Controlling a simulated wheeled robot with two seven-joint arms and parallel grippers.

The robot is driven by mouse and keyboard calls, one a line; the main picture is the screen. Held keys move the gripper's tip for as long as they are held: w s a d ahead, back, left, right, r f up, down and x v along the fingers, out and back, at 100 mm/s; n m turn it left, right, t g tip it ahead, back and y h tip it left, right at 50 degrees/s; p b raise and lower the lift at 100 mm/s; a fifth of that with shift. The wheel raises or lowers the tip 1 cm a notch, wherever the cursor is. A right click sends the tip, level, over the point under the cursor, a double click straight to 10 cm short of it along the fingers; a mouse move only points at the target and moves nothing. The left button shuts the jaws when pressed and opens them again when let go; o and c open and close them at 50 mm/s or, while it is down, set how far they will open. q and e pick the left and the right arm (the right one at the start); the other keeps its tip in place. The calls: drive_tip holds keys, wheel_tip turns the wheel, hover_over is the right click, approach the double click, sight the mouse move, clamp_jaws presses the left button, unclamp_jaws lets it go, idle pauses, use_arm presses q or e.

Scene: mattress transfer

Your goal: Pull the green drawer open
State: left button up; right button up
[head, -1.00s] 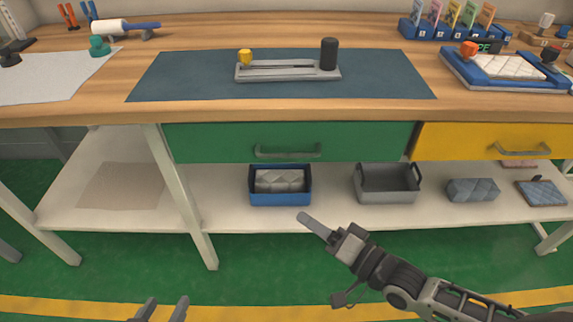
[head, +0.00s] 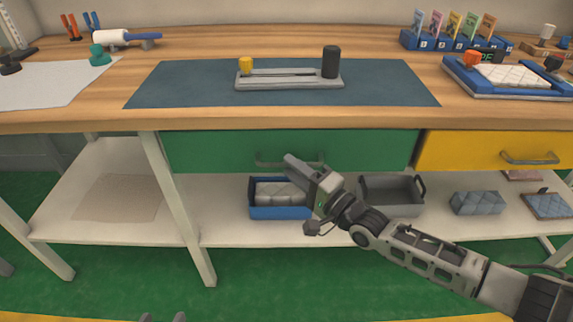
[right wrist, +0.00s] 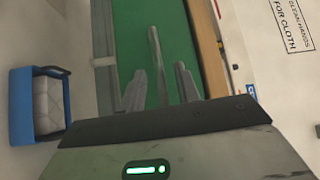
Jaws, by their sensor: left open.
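The green drawer (head: 220,148) under the bench is shut, its front flush below the bench top. Its grey bar handle (head: 265,161) is partly hidden by my right gripper (head: 290,163), which is in front of it. In the right wrist view, the handle (right wrist: 154,48) shows in line between the two fingers of the right gripper (right wrist: 161,83), which stand apart. I cannot tell how deep the bar sits between them; no grip shows. My left gripper (head: 160,318) is open and empty at the bottom edge of the head view, only its fingertips showing.
A yellow drawer (head: 470,150) adjoins on the right. On the lower shelf, a blue bin with a quilted block (head: 281,212) and a grey bin (head: 375,205) stand below the green drawer. A white bench leg (head: 180,215) stands left. The floor in front is clear.

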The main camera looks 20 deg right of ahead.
use_arm(q)
drive_tip(key=shift+s, duration=0.1)
use_arm(e)
drive_tip(key=shift+x, duration=1.35)
clamp_jaws()
use_arm(q)
drive_tip(key=shift+d, duration=0.1)
use_arm(e)
drive_tip(key=shift+s+a, duration=0.1)
